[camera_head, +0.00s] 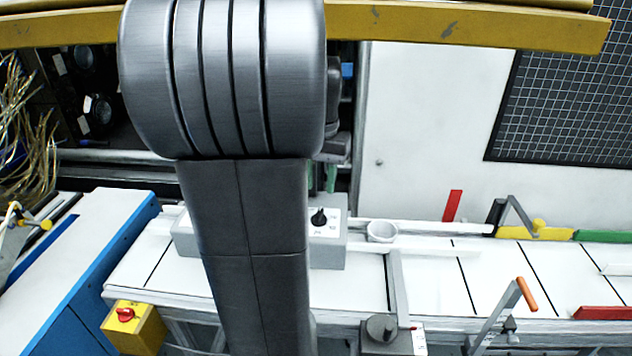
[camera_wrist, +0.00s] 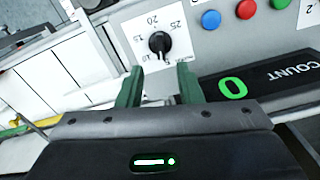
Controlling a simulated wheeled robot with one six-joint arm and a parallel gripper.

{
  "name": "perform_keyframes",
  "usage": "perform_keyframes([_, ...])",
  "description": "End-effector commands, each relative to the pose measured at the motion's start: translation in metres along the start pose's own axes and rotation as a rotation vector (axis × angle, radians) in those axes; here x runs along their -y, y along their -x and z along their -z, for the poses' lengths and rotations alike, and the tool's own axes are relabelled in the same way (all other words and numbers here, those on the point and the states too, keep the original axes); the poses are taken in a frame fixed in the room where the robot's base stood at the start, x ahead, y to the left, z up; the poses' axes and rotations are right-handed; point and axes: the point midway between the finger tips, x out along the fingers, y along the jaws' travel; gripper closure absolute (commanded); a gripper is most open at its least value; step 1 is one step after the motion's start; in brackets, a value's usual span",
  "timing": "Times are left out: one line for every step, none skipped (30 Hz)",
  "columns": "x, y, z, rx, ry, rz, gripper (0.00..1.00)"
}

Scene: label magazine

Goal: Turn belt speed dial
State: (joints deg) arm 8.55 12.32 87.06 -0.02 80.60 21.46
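The black belt speed dial (camera_wrist: 160,43) sits on a white scale plate with numbers such as 15, 20 and 25, on a grey control box. In the head view the dial (camera_head: 319,217) shows just right of my arm, on the box (camera_head: 329,254) that my arm partly covers. My gripper (camera_wrist: 159,84) has two green fingers spread apart, with nothing between them. In the wrist view the fingertips lie just below the dial, apart from it in the picture. In the head view my gripper is mostly hidden behind my arm.
Blue (camera_wrist: 211,19) and red (camera_wrist: 246,9) buttons and a counter display (camera_wrist: 262,84) reading 0 are beside the dial. The white conveyor (camera_head: 437,284) runs left to right. A white cup-like part (camera_head: 382,231) stands close right of the box. A yellow beam (camera_head: 470,25) crosses above.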

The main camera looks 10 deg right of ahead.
Motion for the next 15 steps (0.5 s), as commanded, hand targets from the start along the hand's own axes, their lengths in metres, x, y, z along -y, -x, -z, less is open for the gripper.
perform_keyframes([0.0,-0.003,0.0,0.004,-0.002,-0.001,0.67])
perform_keyframes([0.0,-0.007,0.0,0.005,-0.003,-0.002,0.67])
perform_keyframes([0.0,-0.012,0.0,0.005,-0.002,-0.001,0.67])
perform_keyframes([0.0,-0.016,0.0,0.005,-0.002,-0.001,0.67])
perform_keyframes([0.0,-0.021,-0.001,0.005,-0.002,-0.002,0.67])
perform_keyframes([0.0,-0.028,-0.001,0.005,-0.002,-0.002,0.67])
perform_keyframes([0.0,-0.033,0.0,0.005,-0.001,-0.002,0.67])
perform_keyframes([0.0,-0.038,-0.001,0.006,-0.001,-0.002,0.67])
perform_keyframes([0.0,-0.044,0.0,0.005,-0.001,-0.002,0.67])
perform_keyframes([0.0,-0.049,-0.001,0.005,-0.001,-0.002,0.67])
perform_keyframes([0.0,-0.053,-0.001,0.004,-0.001,-0.001,0.67])
perform_keyframes([0.0,-0.058,-0.001,0.004,-0.001,-0.001,0.67])
perform_keyframes([0.0,-0.061,0.0,0.003,-0.001,-0.001,0.67])
perform_keyframes([0.0,-0.064,0.0,0.004,0.0,-0.001,0.67])
perform_keyframes([0.0,-0.068,-0.001,0.004,0.0,-0.001,0.67])
